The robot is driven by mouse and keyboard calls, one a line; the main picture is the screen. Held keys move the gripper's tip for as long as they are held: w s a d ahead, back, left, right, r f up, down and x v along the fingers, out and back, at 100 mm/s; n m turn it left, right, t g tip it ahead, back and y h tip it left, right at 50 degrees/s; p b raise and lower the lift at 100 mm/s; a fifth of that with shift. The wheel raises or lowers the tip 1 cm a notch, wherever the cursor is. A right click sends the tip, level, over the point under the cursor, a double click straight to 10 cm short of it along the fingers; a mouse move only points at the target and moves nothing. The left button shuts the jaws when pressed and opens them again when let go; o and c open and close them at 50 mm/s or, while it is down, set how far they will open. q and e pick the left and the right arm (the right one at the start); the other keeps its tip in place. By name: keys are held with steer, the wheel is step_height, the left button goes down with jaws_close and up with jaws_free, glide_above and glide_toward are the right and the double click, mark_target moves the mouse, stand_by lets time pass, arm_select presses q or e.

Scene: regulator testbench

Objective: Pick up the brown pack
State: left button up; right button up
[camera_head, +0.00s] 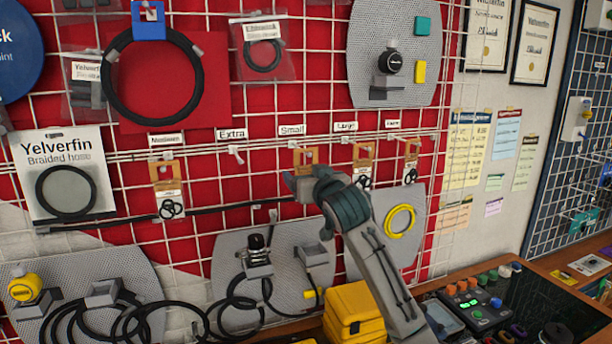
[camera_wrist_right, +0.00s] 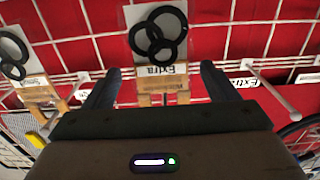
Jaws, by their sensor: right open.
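A brown-topped pack (camera_head: 306,156) hangs on a hook under the "Small" sign, its lower part hidden by my right gripper (camera_head: 303,183). In the right wrist view, a pack with a brown header reading "Extra" (camera_wrist_right: 162,80) and black rings in a clear bag lies between the two fingers of my right gripper (camera_wrist_right: 160,84). The fingers are apart, one on each side of it; whether they touch it cannot be told. Similar brown-topped packs hang at left (camera_head: 163,170) and at right (camera_head: 364,152) (camera_head: 411,147). My left gripper is not in view.
A white wire grid on a red wall carries hooks and signs. Grey boards with hoses and fittings (camera_head: 85,275) hang below. Another hook (camera_wrist_right: 268,88) sits beside the pack.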

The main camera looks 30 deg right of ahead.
steer(key=shift+p+x, duration=0.65)
steer(key=shift+x, duration=0.45)
steer(key=shift+w, duration=0.6)
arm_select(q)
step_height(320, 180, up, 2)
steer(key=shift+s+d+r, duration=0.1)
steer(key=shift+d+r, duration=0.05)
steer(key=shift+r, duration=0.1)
arm_select(e)
steer(key=c, duration=1.1)
steer(key=shift+o, duration=0.2)
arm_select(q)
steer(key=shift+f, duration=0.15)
